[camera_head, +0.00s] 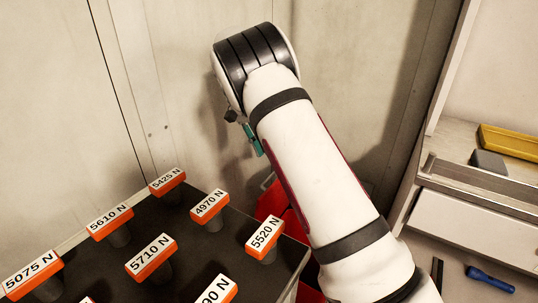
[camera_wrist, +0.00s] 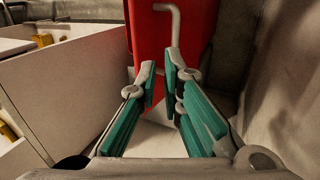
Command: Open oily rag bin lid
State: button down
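The red bin (camera_wrist: 145,40) stands just ahead of my gripper in the wrist view. A bent grey rod (camera_wrist: 177,25) runs down its red face and passes behind my right fingertip; I cannot tell whether they touch. My gripper (camera_wrist: 160,75) has teal pads and is partly open, with a narrow empty gap between its fingertips. In the head view a bit of the red bin (camera_head: 272,205) shows beside my arm, which hides most of it. The gripper's tips are hidden there, and no lid edge can be made out.
A dark-topped stand with several orange force-labelled blocks (camera_head: 152,258) is at left in the head view. A workbench (camera_head: 470,215) with a yellow tray (camera_head: 508,141) and a blue flashlight (camera_head: 490,279) is at right. Beige wall panels (camera_head: 180,60) stand close behind my arm.

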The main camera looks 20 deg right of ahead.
aim_at(271, 199)
jog(key=s+d+f+m+t+y+p, duration=0.1)
jog(key=s+d+m+t+y+p, duration=0.3)
jog(key=s+m, duration=0.45)
jog(key=s+d+m+t+y+p, duration=0.2)
jog(key=s+d+m+t, duration=0.2)
jog(key=s+d+m, duration=0.35)
jog(key=w+a+f+m+b, duration=0.1)
jog(key=w+a+f+b, duration=0.1)
jog(key=w+a+f, duration=0.4)
notch_tip(271, 199, down, 2)
jog(key=shift+w+a+f+m+b, duration=0.2)
jog(key=shift+a+m+b, duration=0.05)
jog(key=shift+m+b, duration=0.15)
